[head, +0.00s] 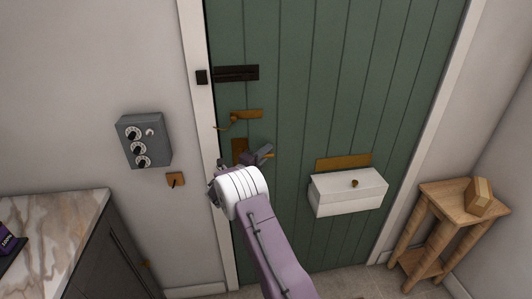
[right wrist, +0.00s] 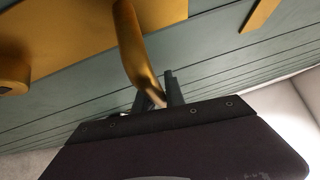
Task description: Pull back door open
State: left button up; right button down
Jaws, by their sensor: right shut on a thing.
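The green plank door (head: 330,70) fills the middle of the head view, in a white frame. It stands in or close to its frame; I cannot tell if it is ajar. My right gripper (head: 266,153) is at the door's left side, by a brass plate (head: 240,146) that my wrist partly hides. In the right wrist view, the fingers of my right gripper (right wrist: 158,92) are shut on the lower end of a curved brass handle (right wrist: 130,45). The handle comes down from a brass plate (right wrist: 60,30) on the door. My left gripper is not in view.
A dark bolt (head: 237,73) and a brass fitting (head: 246,114) sit above. A white box (head: 347,193) hangs on the door. A wooden stand (head: 445,212) is right, a marble-topped cabinet (head: 50,225) left. A grey dial box (head: 145,140) is on the wall.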

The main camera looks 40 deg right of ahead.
aim_at(267, 163)
jog(key=shift+f+m+y+p, duration=0.5)
jog(key=shift+f+m+p, duration=0.15)
jog(key=shift+p, duration=0.3)
jog(key=shift+w+a+f+m+g+y+p, duration=0.15)
jog(key=shift+a+f+m+y+p, duration=0.1)
jog(key=shift+f+m+y+p, duration=0.4)
jog(key=shift+w+a+f+m+g+y+p, duration=0.1)
jog(key=shift+a+f+m+y+p, duration=0.3)
jog(key=shift+f+y, duration=0.4)
jog(key=shift+w+a+f+m+g+y+p, duration=0.1)
jog(key=shift+w+a+f+m+y+p, duration=0.05)
jog(key=shift+f+m+y+p, duration=0.5)
jog(key=shift+f, duration=0.1)
